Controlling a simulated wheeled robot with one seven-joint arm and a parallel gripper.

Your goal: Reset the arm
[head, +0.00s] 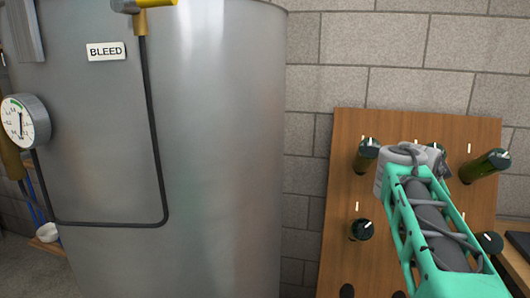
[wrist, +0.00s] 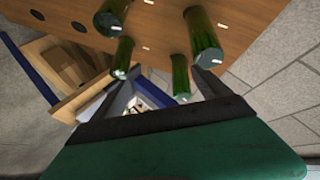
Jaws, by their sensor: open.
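My arm (head: 430,215), with teal links, reaches up in front of the wooden bottle rack at the right of the head view. My gripper's fingers are hidden there behind the arm. In the wrist view my gripper (wrist: 166,88) is open, its two dark fingers spread wide. Green bottles stick out of the rack beyond the fingers. One bottle (wrist: 181,75) shows between the fingertips in the picture; I see no grip on it, and its distance is hard to tell.
The wooden rack (head: 345,130) leans by a block wall (head: 385,45) and holds several green bottles, one at right (head: 485,166). A large steel tank (head: 225,150) with a BLEED label (head: 106,51), gauge (head: 24,121) and yellow-handled valve (head: 150,4) fills the left.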

